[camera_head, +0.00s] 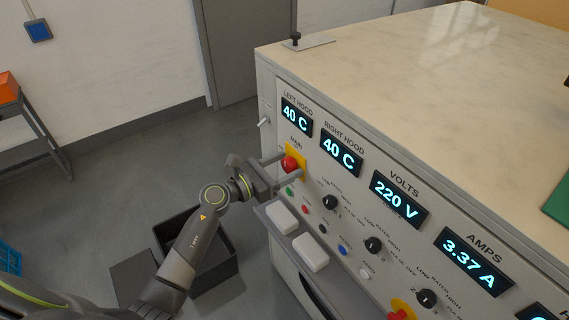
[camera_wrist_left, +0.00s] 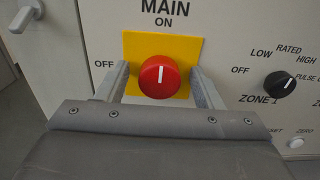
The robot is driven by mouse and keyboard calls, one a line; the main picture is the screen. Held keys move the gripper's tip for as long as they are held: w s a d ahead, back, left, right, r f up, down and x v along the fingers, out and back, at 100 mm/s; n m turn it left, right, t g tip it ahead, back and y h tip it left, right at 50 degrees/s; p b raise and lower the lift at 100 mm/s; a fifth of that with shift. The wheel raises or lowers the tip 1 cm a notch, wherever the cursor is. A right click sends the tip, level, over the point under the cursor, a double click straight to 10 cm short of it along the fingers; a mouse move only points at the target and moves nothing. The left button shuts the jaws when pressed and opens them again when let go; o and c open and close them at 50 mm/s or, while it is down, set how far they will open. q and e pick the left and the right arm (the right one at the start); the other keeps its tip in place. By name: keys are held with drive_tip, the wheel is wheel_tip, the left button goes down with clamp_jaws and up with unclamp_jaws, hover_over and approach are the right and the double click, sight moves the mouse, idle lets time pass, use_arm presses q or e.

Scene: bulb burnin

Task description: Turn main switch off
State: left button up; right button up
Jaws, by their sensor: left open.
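The main switch (camera_head: 290,164) is a red round knob on a yellow plate, under the label MAIN at the left end of the panel front. In the left wrist view the knob (camera_wrist_left: 159,77) has its white line pointing up toward ON, with OFF at the left. My left gripper (camera_head: 283,168) is open, with one finger on each side of the knob; the wrist view shows its fingers (camera_wrist_left: 160,84) flanking the knob. I cannot tell if they touch it. My right gripper is not in view.
Black zone knobs (camera_head: 330,202), coloured buttons and lit displays (camera_head: 398,199) fill the panel to the right. A shelf with white pads (camera_head: 282,218) juts out below. A lever (camera_head: 264,122) is on the panel's left side. A dark open bin (camera_head: 215,275) stands on the floor.

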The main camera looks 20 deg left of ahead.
use_arm(q)
drive_tip(key=shift+w+d, duration=0.1)
drive_tip(key=shift+c, duration=0.3)
drive_tip(key=c, duration=0.9)
